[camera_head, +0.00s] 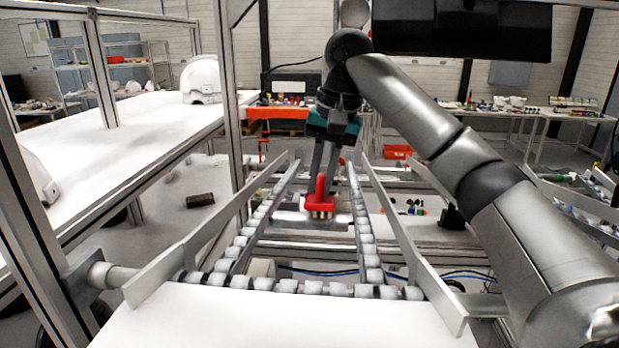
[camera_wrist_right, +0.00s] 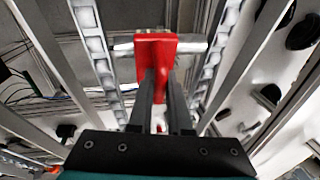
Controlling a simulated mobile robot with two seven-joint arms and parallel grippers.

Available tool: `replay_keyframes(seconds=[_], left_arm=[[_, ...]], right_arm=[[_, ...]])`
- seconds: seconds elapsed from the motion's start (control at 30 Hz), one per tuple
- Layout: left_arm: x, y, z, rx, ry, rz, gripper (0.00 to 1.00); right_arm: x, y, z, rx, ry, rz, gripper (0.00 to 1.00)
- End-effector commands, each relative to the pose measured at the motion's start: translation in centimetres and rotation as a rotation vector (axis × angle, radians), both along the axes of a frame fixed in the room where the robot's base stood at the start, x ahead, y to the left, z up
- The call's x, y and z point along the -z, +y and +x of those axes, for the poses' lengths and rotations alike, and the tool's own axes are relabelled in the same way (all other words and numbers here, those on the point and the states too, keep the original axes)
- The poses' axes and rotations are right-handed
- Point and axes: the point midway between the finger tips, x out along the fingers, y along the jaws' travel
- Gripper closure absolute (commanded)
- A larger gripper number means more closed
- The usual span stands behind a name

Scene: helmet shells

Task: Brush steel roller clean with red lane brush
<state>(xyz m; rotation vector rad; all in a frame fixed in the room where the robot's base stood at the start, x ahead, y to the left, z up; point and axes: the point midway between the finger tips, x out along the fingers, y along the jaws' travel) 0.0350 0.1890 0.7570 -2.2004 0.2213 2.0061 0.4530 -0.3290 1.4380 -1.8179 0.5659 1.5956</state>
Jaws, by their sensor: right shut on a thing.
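The red lane brush (camera_head: 319,204) is between the fingers of my right gripper (camera_head: 326,172), upright with its pale bristles pointing down. In the right wrist view the red brush (camera_wrist_right: 156,45) sits at the tips of my right gripper (camera_wrist_right: 160,95), which is shut on it. A shiny steel roller (camera_wrist_right: 194,45) lies crosswise behind the brush there, its middle hidden by the brush. In the head view a grey bar that looks like the steel roller (camera_head: 285,224) crosses between the rails by the bristles. I cannot tell if the bristles touch it. My left gripper is not in view.
Two rails of small white wheels (camera_head: 365,240) flank the brush, with metal side guides (camera_head: 400,230) outside them. A white table (camera_head: 270,322) lies in front. A white bench (camera_head: 110,135) at left holds a white helmet shell (camera_head: 201,80). A frame post stands left.

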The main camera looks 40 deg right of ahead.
Motion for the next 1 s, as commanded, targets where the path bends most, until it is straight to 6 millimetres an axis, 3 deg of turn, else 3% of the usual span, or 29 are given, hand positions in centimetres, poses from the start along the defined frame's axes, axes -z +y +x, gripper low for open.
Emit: replay_keyframes(seconds=[0.03, 0.5, 1.0], left_arm=[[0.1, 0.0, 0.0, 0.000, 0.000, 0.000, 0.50], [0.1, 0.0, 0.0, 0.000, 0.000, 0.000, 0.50], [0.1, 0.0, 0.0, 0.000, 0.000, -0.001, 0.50]], right_arm=[[0.7, -0.1, -0.3, -0.001, 0.023, -0.005, 1.00], [0.6, -2.8, -2.5, 0.000, 0.026, -0.004, 1.00], [-0.2, -3.1, -2.5, 0.000, 0.021, -0.004, 1.00]])
